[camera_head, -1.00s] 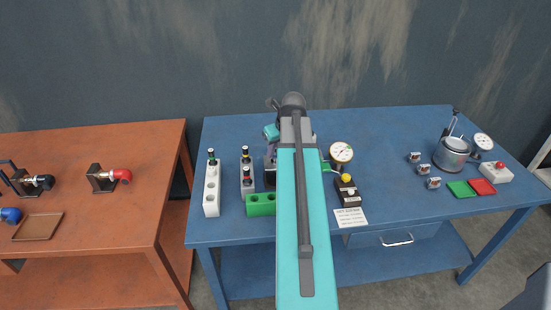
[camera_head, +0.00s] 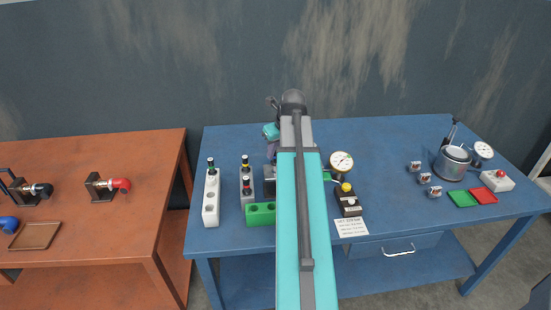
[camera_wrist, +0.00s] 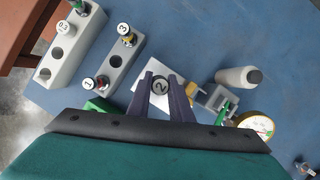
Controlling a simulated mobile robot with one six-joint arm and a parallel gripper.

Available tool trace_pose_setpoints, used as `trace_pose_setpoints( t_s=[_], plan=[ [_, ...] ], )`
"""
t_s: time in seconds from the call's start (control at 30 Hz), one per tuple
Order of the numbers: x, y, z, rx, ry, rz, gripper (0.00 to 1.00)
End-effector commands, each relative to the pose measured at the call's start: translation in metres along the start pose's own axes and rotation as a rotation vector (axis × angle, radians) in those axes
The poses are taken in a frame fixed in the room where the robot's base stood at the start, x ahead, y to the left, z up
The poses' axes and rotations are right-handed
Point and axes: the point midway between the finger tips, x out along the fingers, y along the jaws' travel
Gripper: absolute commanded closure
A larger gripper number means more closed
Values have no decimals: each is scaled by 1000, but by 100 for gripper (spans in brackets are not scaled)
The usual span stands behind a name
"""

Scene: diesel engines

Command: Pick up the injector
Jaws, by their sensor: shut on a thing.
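My gripper (camera_wrist: 163,92) is shut on an injector (camera_wrist: 161,86) whose round white cap reads 2. The cap shows between the two dark fingers in the wrist view; the injector's body below it is hidden. In the head view my arm covers the fingers and this injector. Two other injectors, with caps marked 3 (camera_wrist: 123,29) and 1 (camera_wrist: 89,84), stand in a grey rack (camera_wrist: 110,66). Another injector (camera_head: 211,163) stands in the white rack (camera_head: 211,206) at the left.
A green block with holes (camera_head: 260,214) lies left of my arm. A pressure gauge (camera_head: 341,161) and a black box with a yellow knob (camera_head: 350,202) stand close on its right. A metal pot (camera_head: 454,163) is far right. The blue table (camera_head: 395,140) has free room between.

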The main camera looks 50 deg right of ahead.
Motion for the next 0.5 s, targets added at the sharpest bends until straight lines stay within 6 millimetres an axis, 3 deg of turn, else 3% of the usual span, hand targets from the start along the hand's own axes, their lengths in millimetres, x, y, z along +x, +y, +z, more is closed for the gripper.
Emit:
trace_pose_setpoints(
  t_s=[0.5],
  plan=[
    [-53, -1, 23, -1, -2, -1, 100]
  ],
)
